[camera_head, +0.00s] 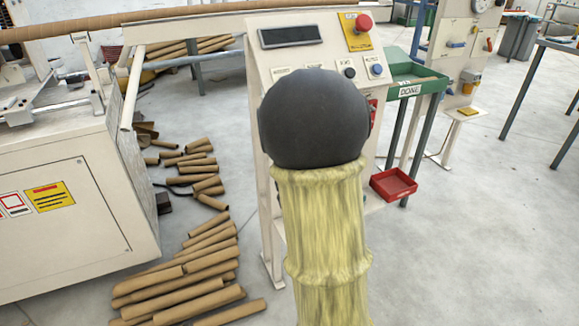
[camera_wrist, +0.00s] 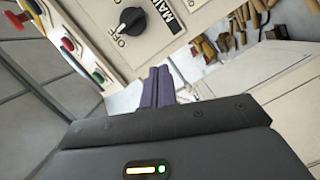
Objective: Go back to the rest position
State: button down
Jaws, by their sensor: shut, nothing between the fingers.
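My gripper (camera_wrist: 160,74) shows in the wrist view with its two dark purple fingers together and nothing between them. Its fingertips are in front of a cream control panel (camera_wrist: 98,22) that carries a black rotary switch (camera_wrist: 131,20) beside the words OFF and MAIN. I cannot tell the exact gap between the fingertips and the panel. In the head view my arm, with a yellow sleeve and a dark rounded end, rises in front of the control console (camera_head: 262,72), and my gripper is hidden there.
The console has a red emergency button (camera_head: 363,22) and a display (camera_head: 290,37). A green DONE tray (camera_head: 411,90) and a red bin (camera_head: 393,185) are to its right. Cardboard tubes (camera_head: 190,285) lie on the floor at left, by the winder (camera_head: 70,200).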

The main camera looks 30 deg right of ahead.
jog(key=shift+a+f, duration=0.1)
dwell(0.5)
jog(key=s+a+f+m+g+y, duration=0.4)
jog(key=a+f+m+g, duration=0.25)
jog(key=a+f, duration=0.2)
jog(key=s+a+f+m+g+y, duration=0.2)
jog(key=s+a+m+g, duration=0.1)
jog(key=s+a+g, duration=0.55)
notch_tip(320, 180, up, 38)
jog(key=s+t+p, duration=0.1)
jog(key=s+p, duration=0.2)
jog(key=p, duration=3.5)
jog(key=shift+a+r+t+p, duration=0.15)
jog(key=shift+a+t+p, duration=0.05)
jog(key=shift+t+p, duration=0.1)
jog(key=shift+w, duration=0.15)
